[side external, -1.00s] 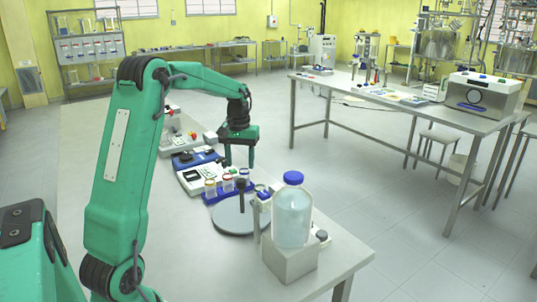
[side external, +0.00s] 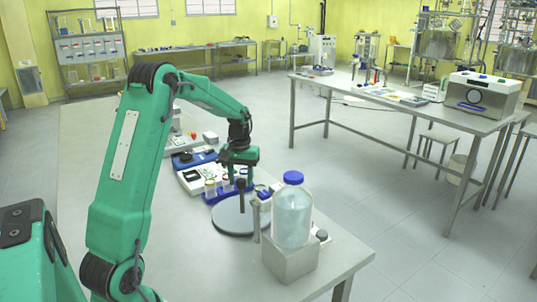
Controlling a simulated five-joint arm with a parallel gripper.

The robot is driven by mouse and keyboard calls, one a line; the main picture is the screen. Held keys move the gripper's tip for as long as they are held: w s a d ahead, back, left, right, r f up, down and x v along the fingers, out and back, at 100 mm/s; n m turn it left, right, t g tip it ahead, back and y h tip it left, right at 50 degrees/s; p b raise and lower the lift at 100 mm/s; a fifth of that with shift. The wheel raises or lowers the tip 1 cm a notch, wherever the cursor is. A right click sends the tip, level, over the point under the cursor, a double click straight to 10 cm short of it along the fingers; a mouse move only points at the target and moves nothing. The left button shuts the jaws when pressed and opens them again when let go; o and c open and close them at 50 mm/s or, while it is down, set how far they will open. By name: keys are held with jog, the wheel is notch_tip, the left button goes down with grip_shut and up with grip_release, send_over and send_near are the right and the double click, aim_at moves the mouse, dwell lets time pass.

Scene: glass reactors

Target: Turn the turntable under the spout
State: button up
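The turntable (side external: 228,222) is a round grey disc on the near part of the left table. A dark upright post (side external: 241,200) stands on it. A clear bottle with a blue cap (side external: 292,215) sits on a grey block just right of the disc, with the spout (side external: 262,196) at its left side by the disc's edge. My gripper (side external: 240,178) points down over the far side of the turntable. Its fingers look apart, with the post's top between or just in front of them. Contact with the post cannot be made out.
A blue rack with several small jars (side external: 211,188) stands just behind the turntable. A white and blue instrument (side external: 192,180) is behind that. A small dark-topped knob (side external: 321,236) is right of the bottle. The table's near left surface is clear.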

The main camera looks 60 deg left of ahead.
grip_shut()
jog(key=shift+m, duration=2.2)
jog(key=shift+r+m, duration=0.1)
jog(key=shift+m, duration=6.8)
